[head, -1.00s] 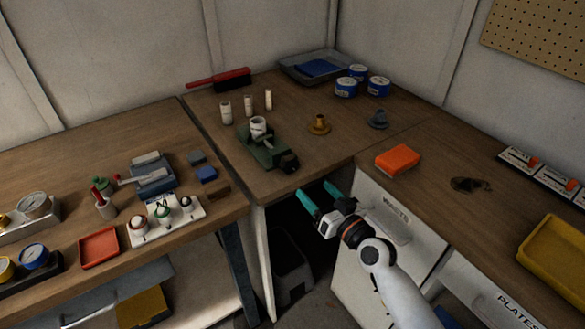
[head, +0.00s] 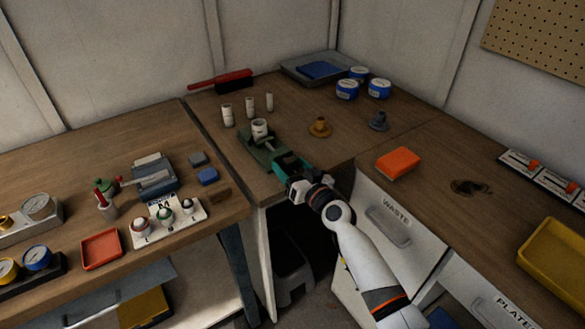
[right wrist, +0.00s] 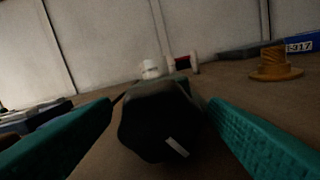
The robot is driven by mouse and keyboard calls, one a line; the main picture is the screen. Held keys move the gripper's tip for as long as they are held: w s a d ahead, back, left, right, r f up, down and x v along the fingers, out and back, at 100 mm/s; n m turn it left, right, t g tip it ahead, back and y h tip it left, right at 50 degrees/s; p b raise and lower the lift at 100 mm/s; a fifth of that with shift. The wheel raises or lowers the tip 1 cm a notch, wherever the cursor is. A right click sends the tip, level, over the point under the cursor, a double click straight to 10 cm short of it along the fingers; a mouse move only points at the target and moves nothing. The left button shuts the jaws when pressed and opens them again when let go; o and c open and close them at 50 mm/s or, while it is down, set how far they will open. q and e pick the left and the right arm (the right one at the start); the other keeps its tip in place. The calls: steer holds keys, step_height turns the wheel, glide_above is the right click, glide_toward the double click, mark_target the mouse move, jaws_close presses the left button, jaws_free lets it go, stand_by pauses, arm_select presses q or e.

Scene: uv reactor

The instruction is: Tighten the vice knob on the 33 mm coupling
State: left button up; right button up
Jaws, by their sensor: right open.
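The green vice (head: 260,148) stands on the corner bench with a white coupling (head: 260,128) upright in it; the coupling also shows in the right wrist view (right wrist: 150,69). The dark vice knob (right wrist: 160,118) with a pale mark fills the middle of the right wrist view. In the head view my gripper covers the knob. My right gripper (head: 290,168) is open at the front end of the vice. Its teal fingers (right wrist: 160,135) stand one on each side of the knob, with a gap on both sides. My left gripper is not in view.
Several white fittings (head: 228,115) stand behind the vice. A brass flanged part (head: 320,127) and a grey one (head: 378,121) stand to its right. An orange sponge-like block (head: 397,163) lies on the right bench. The bench between vice and brass part is clear.

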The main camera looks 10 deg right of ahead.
steer(key=shift+c, duration=0.2)
steer(key=c, duration=1)
steer(key=shift+o, duration=0.2)
steer(key=shift+m+b, duration=0.3)
steer(key=shift+m, duration=1.7)
steer(key=o, duration=1)
steer(key=shift+s, duration=0.1)
steer(key=shift+f, duration=0.15)
